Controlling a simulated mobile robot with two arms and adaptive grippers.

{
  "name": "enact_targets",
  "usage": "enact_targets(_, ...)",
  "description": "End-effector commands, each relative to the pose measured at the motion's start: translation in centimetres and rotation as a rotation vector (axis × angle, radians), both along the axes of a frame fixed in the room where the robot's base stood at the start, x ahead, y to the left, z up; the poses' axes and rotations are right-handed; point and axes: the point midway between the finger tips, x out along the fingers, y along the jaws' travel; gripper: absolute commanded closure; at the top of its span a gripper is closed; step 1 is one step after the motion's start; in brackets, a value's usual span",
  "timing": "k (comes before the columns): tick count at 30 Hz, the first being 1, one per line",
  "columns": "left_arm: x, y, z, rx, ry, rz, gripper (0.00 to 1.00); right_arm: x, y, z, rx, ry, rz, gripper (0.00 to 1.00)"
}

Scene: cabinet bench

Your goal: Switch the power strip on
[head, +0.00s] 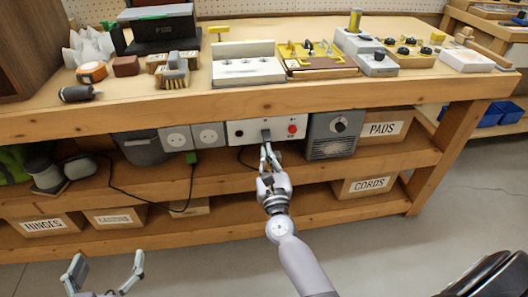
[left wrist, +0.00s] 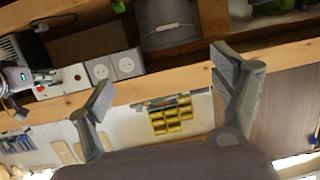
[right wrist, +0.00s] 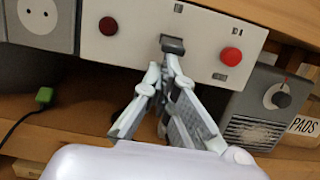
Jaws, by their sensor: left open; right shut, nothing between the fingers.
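A white panel (head: 250,131) is set in the bench front, beside two grey socket plates (head: 192,137). It carries a dark lever switch (right wrist: 172,44) in the middle, a red button (right wrist: 231,56) on the right and a dark red round piece (right wrist: 108,25) on the left. My right gripper (head: 266,150) is shut and empty, its tips just below the lever; whether they touch it I cannot tell. My left gripper (head: 106,262) is open and empty, low in front of the shelves. The left wrist view also shows the panel (left wrist: 62,80) and the sockets (left wrist: 112,68).
A grey box with a knob (head: 335,133) stands right of the panel. A black cable with a green plug (head: 192,157) hangs left of it. Labelled boxes, such as PADS (head: 385,128), fill the shelves. The bench top holds several tools. The floor in front is clear.

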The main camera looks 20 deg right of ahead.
Motion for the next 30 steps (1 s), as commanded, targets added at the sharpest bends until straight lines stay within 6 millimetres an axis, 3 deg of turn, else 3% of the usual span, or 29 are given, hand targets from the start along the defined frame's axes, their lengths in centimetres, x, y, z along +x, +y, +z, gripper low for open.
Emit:
enact_targets(14, -3.0, 1.5, -4.7, 0.073, 0.306, 0.02, 0.14, -0.1, -0.4, 0.4, 0.012, 0.033, -0.002, 1.0)
enact_targets(30, -8.8, 3.8, -10.0, 0.158, 0.694, 0.046, 0.14, -0.2, -0.4, 0.8, 0.025, 0.083, -0.001, 1.0)
